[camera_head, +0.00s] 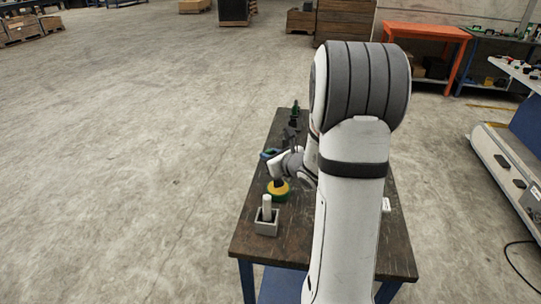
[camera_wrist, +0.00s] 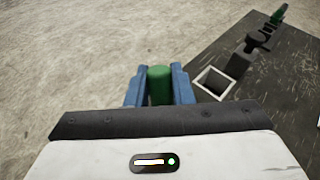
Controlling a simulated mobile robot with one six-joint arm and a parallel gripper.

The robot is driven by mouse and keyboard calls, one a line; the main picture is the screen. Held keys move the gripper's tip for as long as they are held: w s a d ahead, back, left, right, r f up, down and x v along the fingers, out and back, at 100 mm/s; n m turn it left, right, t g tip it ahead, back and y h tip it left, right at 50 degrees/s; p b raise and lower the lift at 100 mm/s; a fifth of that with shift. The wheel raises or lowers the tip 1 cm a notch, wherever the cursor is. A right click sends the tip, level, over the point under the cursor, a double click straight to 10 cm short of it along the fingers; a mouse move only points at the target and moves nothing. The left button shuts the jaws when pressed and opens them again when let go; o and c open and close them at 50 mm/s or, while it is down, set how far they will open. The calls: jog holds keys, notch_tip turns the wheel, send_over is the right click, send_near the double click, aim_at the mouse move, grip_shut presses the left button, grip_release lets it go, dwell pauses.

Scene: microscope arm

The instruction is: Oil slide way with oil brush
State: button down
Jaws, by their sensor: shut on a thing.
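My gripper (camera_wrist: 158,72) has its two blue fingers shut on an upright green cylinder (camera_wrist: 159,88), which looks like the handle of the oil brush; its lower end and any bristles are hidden. In the head view my gripper (camera_head: 270,154) is over the left edge of the table, with a bit of green between the blue fingers. A dark stepped fixture (camera_wrist: 241,60) stands on the table to the right of the gripper in the wrist view; I cannot tell whether it is the slide way.
An open, empty square grey holder (camera_wrist: 213,82) is close to the right finger. Nearer on the dark table (camera_head: 297,235) are a yellow-and-green round thing (camera_head: 279,194) and a grey box (camera_head: 267,226) holding a pale cylinder (camera_head: 266,207). A green-topped item (camera_head: 296,106) stands at the far end.

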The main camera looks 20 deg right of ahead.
jog(key=shift+f+b, duration=0.5)
jog(key=shift+b, duration=0.2)
dwell(2.0)
jog(key=shift+r+p, duration=2)
jog(key=shift+r, duration=1.65)
